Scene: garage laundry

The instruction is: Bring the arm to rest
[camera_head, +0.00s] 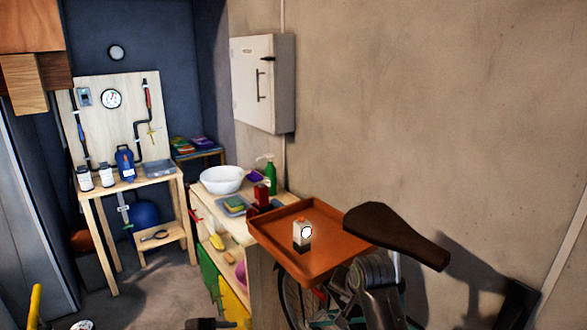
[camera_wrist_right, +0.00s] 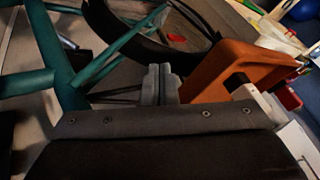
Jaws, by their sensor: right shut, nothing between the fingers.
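My right arm (camera_head: 372,290) rises from the bottom of the head view, just right of the orange tray and below the brown bicycle saddle. In the right wrist view, my right gripper (camera_wrist_right: 160,84) has its grey fingers together with nothing between them. The fingers show in front of the bicycle's wheel, left of the orange tray (camera_wrist_right: 222,84). I cannot tell whether they touch anything.
The orange tray (camera_head: 275,252) bears a small white bottle (camera_head: 301,233). The brown bicycle saddle (camera_head: 395,235) overhangs close to my right arm, and the teal bicycle frame (camera_wrist_right: 110,55) is near the gripper. A counter with a white bowl (camera_head: 222,180) stands behind; grey floor shows left.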

